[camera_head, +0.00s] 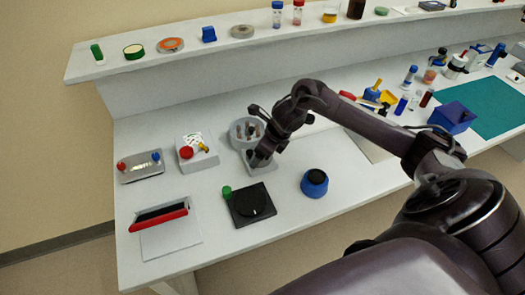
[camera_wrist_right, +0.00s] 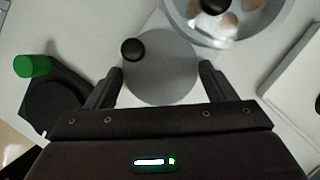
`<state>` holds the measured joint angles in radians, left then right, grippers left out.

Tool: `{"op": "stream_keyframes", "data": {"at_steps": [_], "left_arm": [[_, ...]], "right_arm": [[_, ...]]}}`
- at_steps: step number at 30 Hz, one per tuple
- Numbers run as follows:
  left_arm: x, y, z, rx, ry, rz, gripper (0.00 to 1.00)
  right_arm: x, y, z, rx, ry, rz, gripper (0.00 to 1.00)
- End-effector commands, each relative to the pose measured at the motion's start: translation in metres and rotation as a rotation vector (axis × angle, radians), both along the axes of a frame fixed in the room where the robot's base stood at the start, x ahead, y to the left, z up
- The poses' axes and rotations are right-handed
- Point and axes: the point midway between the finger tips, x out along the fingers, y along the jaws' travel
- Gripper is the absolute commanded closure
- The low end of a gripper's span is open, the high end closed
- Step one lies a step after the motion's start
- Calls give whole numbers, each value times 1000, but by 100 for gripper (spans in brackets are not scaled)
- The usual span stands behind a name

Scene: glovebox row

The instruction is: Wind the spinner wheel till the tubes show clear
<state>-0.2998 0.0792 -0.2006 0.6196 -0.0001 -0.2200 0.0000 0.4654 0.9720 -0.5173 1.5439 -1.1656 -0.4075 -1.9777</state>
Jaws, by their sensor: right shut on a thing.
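The spinner (camera_head: 236,131) is a round grey-white bowl on a grey base, with several brownish tubes (camera_head: 243,130) inside. The right wrist view shows part of its bowl (camera_wrist_right: 259,34) at the top, with tan-brown tube ends and a black hub. The spinner wheel (camera_wrist_right: 165,75) is a flat grey disc with a black knob (camera_wrist_right: 132,49) near its upper left edge. My right gripper (camera_wrist_right: 157,78) is shut on the wheel, one finger at each side of its rim. In the head view my right gripper (camera_head: 260,158) hides most of the wheel. My left gripper is not in view.
A black plate device with a green knob (camera_head: 226,191) stands in front of the spinner, a blue round pot (camera_head: 314,184) to the right. A white box with a red knob (camera_head: 186,152) stands left. A shelf (camera_head: 180,55) runs behind. Bare bench lies between these.

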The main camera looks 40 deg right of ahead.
Motion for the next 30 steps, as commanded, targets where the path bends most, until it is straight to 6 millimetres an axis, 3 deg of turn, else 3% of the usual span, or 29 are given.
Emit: {"op": "stream_keyframes", "data": {"at_steps": [11,20,30], "left_arm": [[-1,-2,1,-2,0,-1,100],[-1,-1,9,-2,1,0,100],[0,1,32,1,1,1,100]], "right_arm": [[0,2,1,1,-2,-143,46],[0,5,4,3,-3,-409,46],[1,9,6,4,-3,-734,46]]}}
